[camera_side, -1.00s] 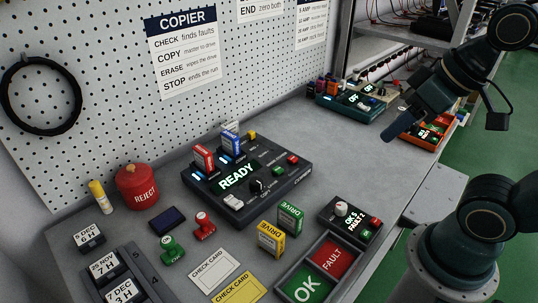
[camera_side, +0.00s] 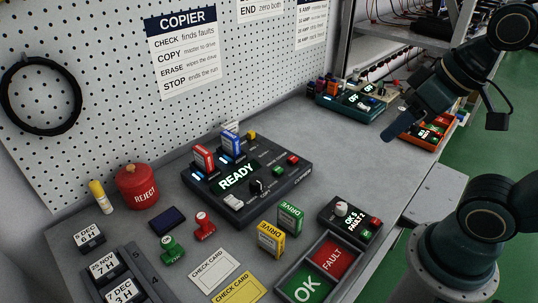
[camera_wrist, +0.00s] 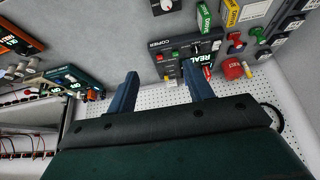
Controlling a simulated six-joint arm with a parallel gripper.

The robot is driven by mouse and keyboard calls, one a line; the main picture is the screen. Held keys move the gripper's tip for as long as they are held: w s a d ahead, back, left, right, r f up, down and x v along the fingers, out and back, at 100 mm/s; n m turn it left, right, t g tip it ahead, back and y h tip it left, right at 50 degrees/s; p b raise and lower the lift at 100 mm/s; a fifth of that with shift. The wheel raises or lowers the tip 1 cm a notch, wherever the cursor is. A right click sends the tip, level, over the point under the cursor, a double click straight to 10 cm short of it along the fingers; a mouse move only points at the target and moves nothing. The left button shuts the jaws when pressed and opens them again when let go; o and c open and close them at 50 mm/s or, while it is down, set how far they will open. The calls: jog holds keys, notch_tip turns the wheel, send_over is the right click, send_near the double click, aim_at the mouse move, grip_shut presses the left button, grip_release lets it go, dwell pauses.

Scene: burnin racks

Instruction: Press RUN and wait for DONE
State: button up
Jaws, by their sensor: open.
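The dark copier (camera_side: 250,178) sits on the grey bench, and its screen (camera_side: 238,177) reads READY. A red drive (camera_side: 203,158) and a blue drive (camera_side: 230,143) stand upright in its slots. A green button (camera_side: 278,170), a red button (camera_side: 293,160), a black knob (camera_side: 257,186) and a pale switch (camera_side: 233,201) are on its top; the small labels are unreadable. The copier also shows in the wrist view (camera_wrist: 168,65). My gripper (camera_wrist: 162,84) is open and empty. In the side view it hangs right of the copier, well clear of it.
Yellow (camera_side: 271,238) and green (camera_side: 290,217) drives stand in front of the copier. A small counter box (camera_side: 350,218) and OK/FAULT tray (camera_side: 334,255) are at the front right. A red REJECT bin (camera_side: 137,187) is at left. Bench right of the copier is clear.

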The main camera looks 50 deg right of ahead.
grip_shut()
dwell(1.7)
